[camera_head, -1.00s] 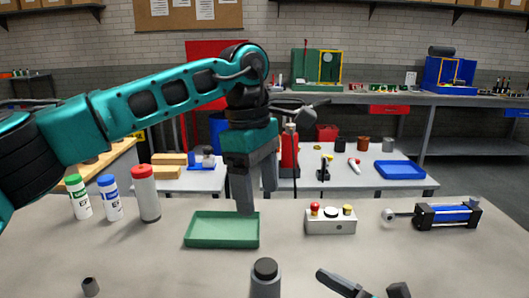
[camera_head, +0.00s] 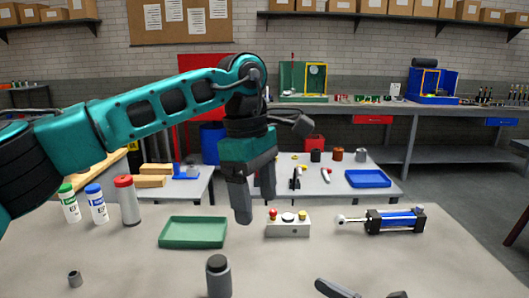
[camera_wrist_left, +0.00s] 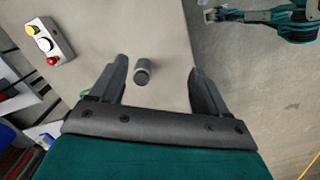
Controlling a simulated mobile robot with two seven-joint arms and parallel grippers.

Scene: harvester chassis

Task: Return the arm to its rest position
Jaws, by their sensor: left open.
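My left arm reaches in from the left in the head view. Its gripper (camera_head: 254,208) points down, fingers apart and empty, in front of the gap between the green tray (camera_head: 193,232) and the button box (camera_head: 288,224). In the left wrist view the fingers (camera_wrist_left: 158,68) are spread, with a small grey-black cylinder (camera_wrist_left: 142,71) seen between them, apart from both. My right gripper (camera_head: 364,292) shows only as two dark separated fingers at the bottom edge of the head view. My teal right arm (camera_wrist_left: 275,14) shows at the top right of the wrist view.
On the near table stand white bottles (camera_head: 97,204), a red-capped canister (camera_head: 128,201), a blue-black cylinder unit (camera_head: 395,221), a dark-capped cylinder (camera_head: 218,277) and a small grey piece (camera_head: 75,279). A second table (camera_head: 345,190) with a blue tray (camera_head: 367,179) stands behind.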

